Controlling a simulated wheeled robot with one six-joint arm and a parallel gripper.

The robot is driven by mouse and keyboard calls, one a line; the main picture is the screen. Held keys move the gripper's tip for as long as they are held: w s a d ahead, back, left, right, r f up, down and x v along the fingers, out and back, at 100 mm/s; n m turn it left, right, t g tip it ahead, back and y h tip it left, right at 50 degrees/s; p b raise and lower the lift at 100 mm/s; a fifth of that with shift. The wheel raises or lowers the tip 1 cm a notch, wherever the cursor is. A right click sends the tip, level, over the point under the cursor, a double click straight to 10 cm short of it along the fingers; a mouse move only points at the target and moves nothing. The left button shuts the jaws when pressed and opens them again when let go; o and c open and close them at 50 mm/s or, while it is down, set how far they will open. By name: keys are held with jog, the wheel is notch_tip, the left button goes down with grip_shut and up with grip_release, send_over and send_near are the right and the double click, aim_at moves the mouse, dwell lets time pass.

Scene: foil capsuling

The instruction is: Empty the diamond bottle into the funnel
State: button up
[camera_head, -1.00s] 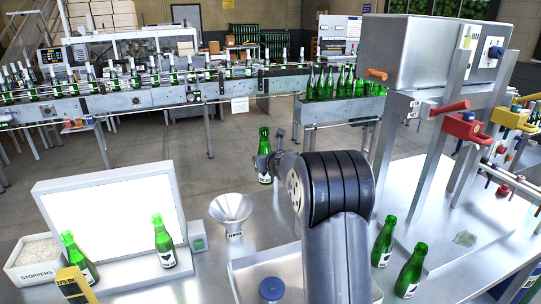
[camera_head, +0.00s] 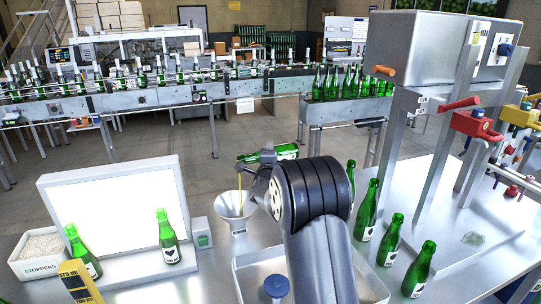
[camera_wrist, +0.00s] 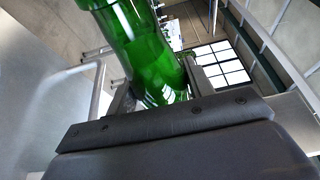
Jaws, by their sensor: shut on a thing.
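A green bottle (camera_head: 285,152) is held nearly level in my gripper (camera_head: 267,160), its mouth pointing left above the funnel. A thin amber stream runs from its mouth down into the metal funnel (camera_head: 232,203), which stands on the bench beside the light panel. In the wrist view the green bottle (camera_wrist: 140,45) lies between the two fingers of my gripper (camera_wrist: 160,90), which are closed on it. Its label is not readable, so I cannot tell whether it carries a diamond.
Two labelled green bottles (camera_head: 168,240) stand before the white light panel (camera_head: 115,212). Several more bottles (camera_head: 391,240) stand right of my arm. A stoppers box (camera_head: 40,262) is at the left. A blue-capped object (camera_head: 276,287) stands in a tray (camera_head: 247,262). The capsuling machine (camera_head: 430,60) rises at the right.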

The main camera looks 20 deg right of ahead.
jog(key=shift+b, duration=0.35)
jog(key=shift+n+t+b, duration=0.8)
jog(key=shift+n+b, duration=1)
jog(key=shift+b, duration=0.65)
jog(key=shift+n+t+b, duration=0.8)
jog(key=shift+n+b, duration=1.5)
jog(key=shift+b, duration=0.55)
jog(key=shift+r, duration=0.15)
jog(key=shift+r+p, duration=1.8)
jog(key=shift+r, duration=2.1)
jog(key=shift+d, duration=0.1)
